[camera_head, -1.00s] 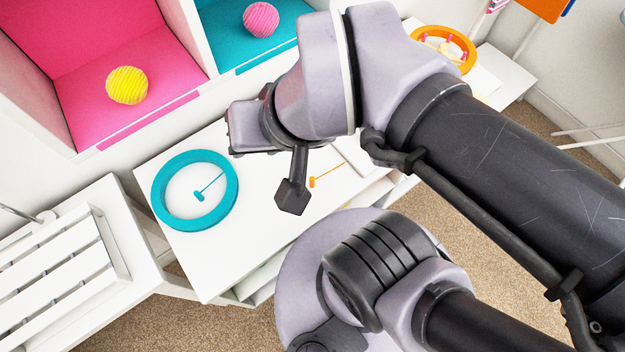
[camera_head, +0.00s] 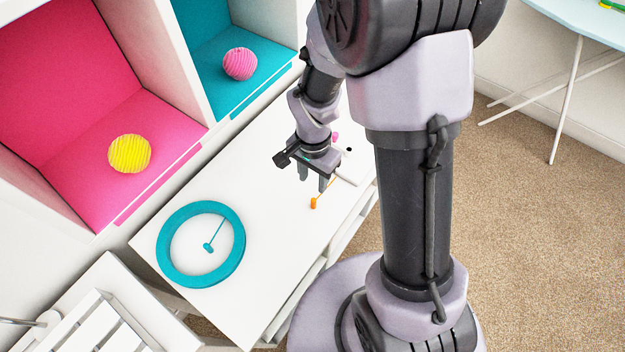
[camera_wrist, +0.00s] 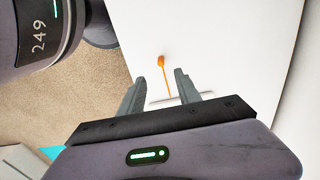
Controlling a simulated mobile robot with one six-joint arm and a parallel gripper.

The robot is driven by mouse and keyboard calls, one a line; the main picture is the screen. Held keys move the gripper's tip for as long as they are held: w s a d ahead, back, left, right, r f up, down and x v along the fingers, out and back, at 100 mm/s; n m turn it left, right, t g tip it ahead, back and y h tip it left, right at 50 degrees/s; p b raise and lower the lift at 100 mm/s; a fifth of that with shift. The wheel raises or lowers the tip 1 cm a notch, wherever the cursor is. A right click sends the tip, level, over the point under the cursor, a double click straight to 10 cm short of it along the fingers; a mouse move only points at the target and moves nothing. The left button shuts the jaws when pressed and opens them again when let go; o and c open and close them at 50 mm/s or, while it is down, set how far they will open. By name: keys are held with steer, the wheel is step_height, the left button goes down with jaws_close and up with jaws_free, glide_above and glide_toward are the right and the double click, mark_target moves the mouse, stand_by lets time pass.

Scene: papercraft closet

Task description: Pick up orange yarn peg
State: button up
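The orange yarn peg (camera_head: 314,202) lies on the white table top (camera_head: 262,190), a thin stick with a thicker orange end. In the head view my gripper (camera_head: 326,187) is above the table, pointing down, close to the peg. The wrist view shows the peg (camera_wrist: 161,62) between and beyond the two fingertips of my gripper (camera_wrist: 158,78). The fingers are spread apart with nothing held between them. Part of the thin stick is hidden by my gripper in the head view.
A teal ring tray (camera_head: 166,241) with a teal peg (camera_head: 208,248) inside lies left on the table. Behind stand a pink cubby (camera_head: 60,170) with a yellow yarn ball (camera_head: 129,153) and a teal cubby (camera_head: 210,95) with a pink ball (camera_head: 240,64). A slatted white rack (camera_head: 85,325) is at lower left.

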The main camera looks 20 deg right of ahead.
mark_target(314, 199)
step_height(314, 199, down, 7)
steer(key=shift+f+b, duration=0.2)
steer(key=shift+b, duration=0.95)
step_height(314, 199, down, 5)
steer(key=b, duration=0.2)
steer(key=shift+w+d+f+b, duration=0.1)
steer(key=shift+w+d+b, duration=0.05)
steer(key=shift+b, duration=0.2)
jaws_close()
